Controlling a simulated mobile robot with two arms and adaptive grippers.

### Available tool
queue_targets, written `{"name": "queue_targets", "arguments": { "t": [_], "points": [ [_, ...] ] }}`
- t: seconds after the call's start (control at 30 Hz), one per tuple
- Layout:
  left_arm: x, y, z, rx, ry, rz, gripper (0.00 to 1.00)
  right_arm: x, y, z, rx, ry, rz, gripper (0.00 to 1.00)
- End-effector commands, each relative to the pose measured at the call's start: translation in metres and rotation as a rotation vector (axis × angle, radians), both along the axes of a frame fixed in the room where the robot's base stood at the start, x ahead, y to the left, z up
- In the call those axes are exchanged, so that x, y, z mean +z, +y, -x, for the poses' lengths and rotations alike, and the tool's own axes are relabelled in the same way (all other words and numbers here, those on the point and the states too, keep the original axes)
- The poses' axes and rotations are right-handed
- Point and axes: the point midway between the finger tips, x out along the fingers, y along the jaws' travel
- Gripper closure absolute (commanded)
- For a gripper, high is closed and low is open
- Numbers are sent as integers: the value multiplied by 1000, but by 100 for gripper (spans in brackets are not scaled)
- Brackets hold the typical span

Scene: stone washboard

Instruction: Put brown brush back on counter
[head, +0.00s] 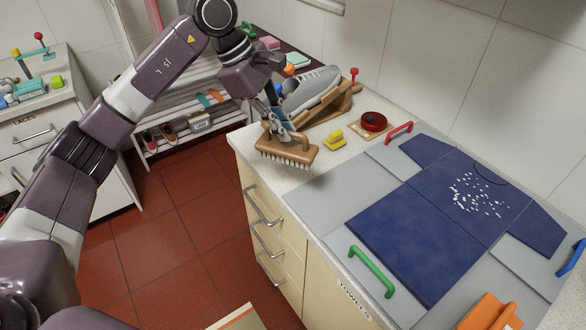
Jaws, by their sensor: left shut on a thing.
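The brown brush (292,151) has a brown wooden back and pale bristles that point down. My left gripper (282,133) is shut on it from above. The brush hangs at the left end of the speckled counter (330,168), near its front left corner; I cannot tell whether the bristles touch the counter. The gripper hides part of the top of the brush. My right gripper is not in view.
Behind the brush, a grey shoe (311,88) rests on a wooden stand. A yellow brush (335,139) and a red round tin (373,121) stand to its right. A blue shirt (440,215) lies on a grey folding board with coloured handles. Bare counter lies just right of the brush.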

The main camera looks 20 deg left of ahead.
Motion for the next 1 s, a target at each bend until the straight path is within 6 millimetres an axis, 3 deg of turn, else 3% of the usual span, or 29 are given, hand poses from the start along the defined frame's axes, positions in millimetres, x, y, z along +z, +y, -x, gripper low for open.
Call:
{"name": "queue_targets", "arguments": {
  "t": [0.1,0.3,0.57,0.67,1.0],
  "points": [
    [22,0,-34,283,-6,4,100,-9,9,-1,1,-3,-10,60],
    [54,5,-75,707,-1,3,100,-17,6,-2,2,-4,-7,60],
    [73,12,-97,988,6,3,100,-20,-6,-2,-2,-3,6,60],
    [61,13,-98,1008,10,0,100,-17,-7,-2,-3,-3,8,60],
    [-27,12,-97,1005,12,0,100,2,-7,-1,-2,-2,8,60]
  ]
}}
